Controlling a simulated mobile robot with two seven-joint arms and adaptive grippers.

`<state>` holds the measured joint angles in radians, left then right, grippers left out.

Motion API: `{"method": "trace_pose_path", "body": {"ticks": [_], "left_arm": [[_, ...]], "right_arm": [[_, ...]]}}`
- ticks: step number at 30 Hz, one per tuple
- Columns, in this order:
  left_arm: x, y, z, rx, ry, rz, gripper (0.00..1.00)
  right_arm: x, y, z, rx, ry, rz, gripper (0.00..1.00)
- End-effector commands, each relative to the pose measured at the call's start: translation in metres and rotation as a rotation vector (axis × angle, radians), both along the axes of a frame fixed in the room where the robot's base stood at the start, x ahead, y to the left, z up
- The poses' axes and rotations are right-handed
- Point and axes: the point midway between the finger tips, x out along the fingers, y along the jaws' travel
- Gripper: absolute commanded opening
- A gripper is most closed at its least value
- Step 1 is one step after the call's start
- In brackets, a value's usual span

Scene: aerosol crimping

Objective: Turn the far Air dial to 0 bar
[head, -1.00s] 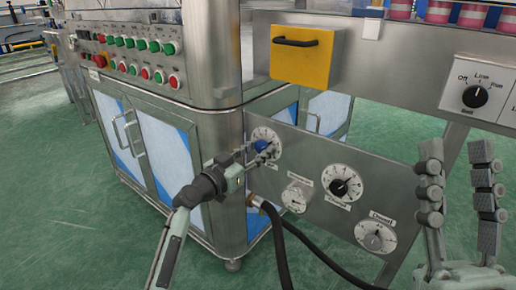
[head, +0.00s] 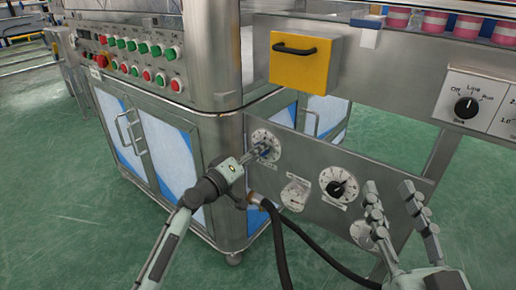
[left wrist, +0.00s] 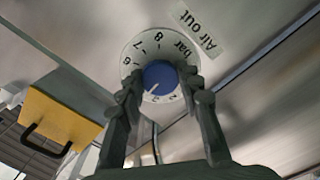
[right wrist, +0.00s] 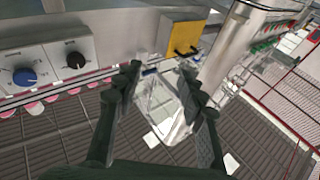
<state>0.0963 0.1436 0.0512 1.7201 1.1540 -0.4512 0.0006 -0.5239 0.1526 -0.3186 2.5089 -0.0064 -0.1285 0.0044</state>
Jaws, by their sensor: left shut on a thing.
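The far Air dial is a round white scale (head: 262,137) on the grey side panel, with a blue knob (left wrist: 160,77) at its centre. The left wrist view shows the scale upside down with "bar" and an "Air out" label (left wrist: 198,30) beside it. The knob's white pointer line aims down-left in that view; the number there is partly hidden. My left gripper (head: 264,150) is shut on the knob, with one finger on each side (left wrist: 162,82). My right gripper (head: 392,188) is open and empty in front of the panel's right part.
A black-knobbed dial (head: 339,187), a small white gauge (head: 295,193) and a partly hidden lower dial (head: 361,234) share the panel. A black hose (head: 310,243) hangs below. A yellow box (head: 305,57) juts out above. The green floor at left is clear.

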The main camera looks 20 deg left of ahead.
Motion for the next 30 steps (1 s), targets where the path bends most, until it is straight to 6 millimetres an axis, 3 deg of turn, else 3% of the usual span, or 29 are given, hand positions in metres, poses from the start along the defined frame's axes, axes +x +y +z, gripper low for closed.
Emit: {"method": "trace_pose_path", "body": {"ticks": [9,16,23,30], "left_arm": [[0.0,0.0,0.002,-0.284,0.103,0.001,0.06],[0.0,0.0,0.002,-0.49,0.178,0.001,0.06],[0.0,0.001,0.002,-0.696,0.253,0.002,0.06],[0.0,0.001,0.002,-0.909,0.33,0.002,0.06]], "right_arm": [[0.014,-0.023,-0.061,-0.142,0.279,-0.052,0.4],[0.01,-0.047,-0.106,-0.237,0.488,-0.096,0.4],[-0.005,-0.079,-0.149,-0.325,0.707,-0.149,0.4],[-0.037,-0.118,-0.188,-0.41,0.959,-0.212,0.4]]}}
